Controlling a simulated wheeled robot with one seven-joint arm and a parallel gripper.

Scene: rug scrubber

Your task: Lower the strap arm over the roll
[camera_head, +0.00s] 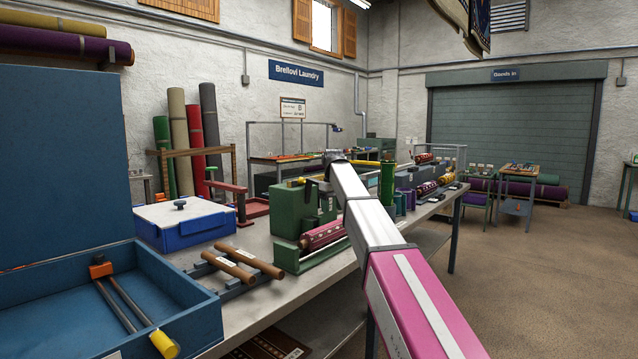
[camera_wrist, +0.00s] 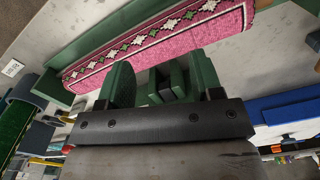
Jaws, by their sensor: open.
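The roll (camera_head: 325,235) is a pink-red patterned rug roll lying in a green machine (camera_head: 293,211) on the bench. In the wrist view the roll (camera_wrist: 165,42) crosses the top, with a pink, white and green pattern. My gripper (camera_wrist: 163,80) is open, its two fingers beside the roll's near edge. Green and black upright parts (camera_wrist: 168,92) show between the fingers; I cannot tell whether they are the strap arm or whether the fingers touch them. In the head view my arm partly hides the gripper, above the machine. No strap is seen lying across the roll.
On the bench (camera_head: 262,239), two brown rollers (camera_head: 243,265) lie on a rack in front of the machine. A blue and white box (camera_head: 183,222) and a red stand (camera_head: 240,207) are left of it. An open blue case (camera_head: 190,290) is nearest. More rolls stand to the right.

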